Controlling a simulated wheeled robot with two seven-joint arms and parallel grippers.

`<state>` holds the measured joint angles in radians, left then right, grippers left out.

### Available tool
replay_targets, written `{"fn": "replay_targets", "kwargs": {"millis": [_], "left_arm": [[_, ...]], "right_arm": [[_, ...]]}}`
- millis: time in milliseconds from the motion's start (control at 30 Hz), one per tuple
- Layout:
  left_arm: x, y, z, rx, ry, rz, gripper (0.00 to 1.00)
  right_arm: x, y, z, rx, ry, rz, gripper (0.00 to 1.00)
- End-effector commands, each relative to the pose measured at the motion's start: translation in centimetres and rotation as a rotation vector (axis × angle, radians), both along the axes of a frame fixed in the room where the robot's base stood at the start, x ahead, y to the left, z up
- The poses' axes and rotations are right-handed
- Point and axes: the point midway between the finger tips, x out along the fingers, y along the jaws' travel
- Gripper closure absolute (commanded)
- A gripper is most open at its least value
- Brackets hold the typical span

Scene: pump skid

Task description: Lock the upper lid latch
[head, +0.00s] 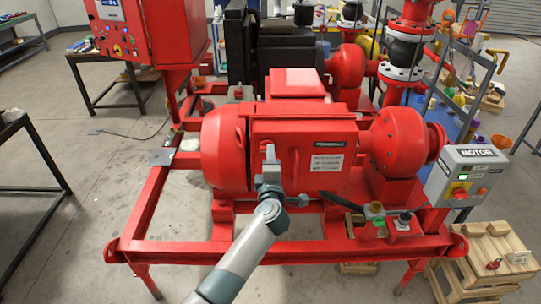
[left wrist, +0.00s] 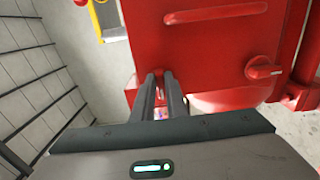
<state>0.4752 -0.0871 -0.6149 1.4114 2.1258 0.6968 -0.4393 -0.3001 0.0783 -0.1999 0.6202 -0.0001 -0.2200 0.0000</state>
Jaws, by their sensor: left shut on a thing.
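My left gripper (head: 270,152) is up against the front of the red housing (head: 300,130) of the motor, near the left end of its front face. In the left wrist view its two fingers (left wrist: 162,74) are close together at the edge of the red housing. They are shut on a small red part that they mostly hide; I take it to be the upper lid latch. Another red turn-knob latch (left wrist: 264,69) shows on the face to the right, apart from the fingers. My right gripper is not in view.
A grey motor control box (head: 470,175) stands at the right. A dark handle (head: 338,200) and small push-buttons (head: 375,210) are at the front of the red skid frame (head: 190,250). A wooden pallet (head: 490,255) lies at lower right. The floor at left is mostly clear.

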Motion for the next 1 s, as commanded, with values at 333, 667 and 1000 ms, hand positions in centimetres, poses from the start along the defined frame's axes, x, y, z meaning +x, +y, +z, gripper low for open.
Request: {"fn": "replay_targets", "kwargs": {"millis": [333, 667, 1000], "left_arm": [[-0.01, -0.01, -0.10, 0.017, 0.001, 0.000, 1.00], [-0.01, 0.00, -0.08, 0.015, 0.001, 0.000, 0.69], [-0.45, 0.00, -0.16, 0.014, 0.001, 0.000, 0.69]], "right_arm": [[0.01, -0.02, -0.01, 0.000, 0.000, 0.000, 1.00], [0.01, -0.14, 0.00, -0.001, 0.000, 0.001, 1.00], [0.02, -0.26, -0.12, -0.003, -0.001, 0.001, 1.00]]}}
